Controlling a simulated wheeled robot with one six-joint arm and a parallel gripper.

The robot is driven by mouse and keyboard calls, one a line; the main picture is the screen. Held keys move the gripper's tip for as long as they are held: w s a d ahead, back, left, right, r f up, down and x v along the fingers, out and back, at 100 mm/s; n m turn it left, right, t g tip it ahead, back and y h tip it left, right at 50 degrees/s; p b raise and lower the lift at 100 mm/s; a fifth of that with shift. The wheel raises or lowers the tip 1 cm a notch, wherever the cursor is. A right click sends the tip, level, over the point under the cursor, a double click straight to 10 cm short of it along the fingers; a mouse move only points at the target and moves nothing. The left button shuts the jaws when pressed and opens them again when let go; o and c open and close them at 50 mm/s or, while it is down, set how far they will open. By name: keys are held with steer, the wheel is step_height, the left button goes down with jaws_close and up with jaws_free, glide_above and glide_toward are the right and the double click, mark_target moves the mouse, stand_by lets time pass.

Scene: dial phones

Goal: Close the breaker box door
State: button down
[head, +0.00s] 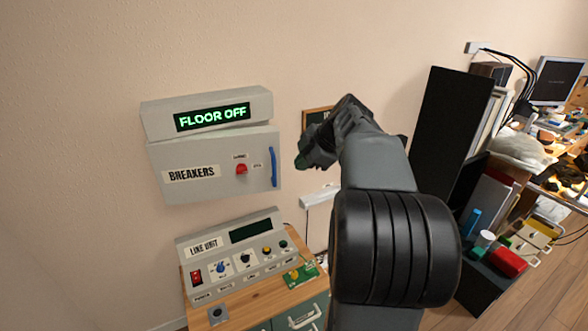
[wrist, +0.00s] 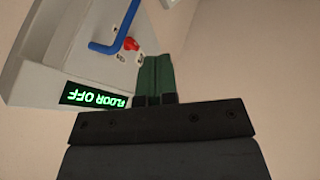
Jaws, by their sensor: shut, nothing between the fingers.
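The breaker box door (head: 215,188) is a grey panel on the wall with a "BREAKERS" label, a red knob (head: 241,169) and a blue bar handle (head: 273,167) near its right edge. It looks shut or nearly shut; I cannot tell whether a small gap remains. My gripper (head: 303,154) is to the right of the handle, apart from it in the head view. In the wrist view my gripper's green fingers (wrist: 156,62) are together and empty. The blue handle (wrist: 120,35) and red knob (wrist: 131,44) show upside down, up and left of them.
A "FLOOR OFF" display (head: 212,117) sits directly above the door. A line unit panel (head: 233,251) with knobs stands below on a wooden cabinet. A small framed board (head: 317,117) hangs behind my arm. A tall black speaker-like box (head: 452,130) stands to the right.

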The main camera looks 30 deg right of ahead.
steer(key=w+a+f+p, duration=0.1)
steer(key=w+a+f, duration=0.1)
steer(key=w+f, duration=0.5)
steer(key=shift+w+p, duration=0.35)
steer(key=shift+w, duration=0.4)
steer(key=shift+f, duration=0.1)
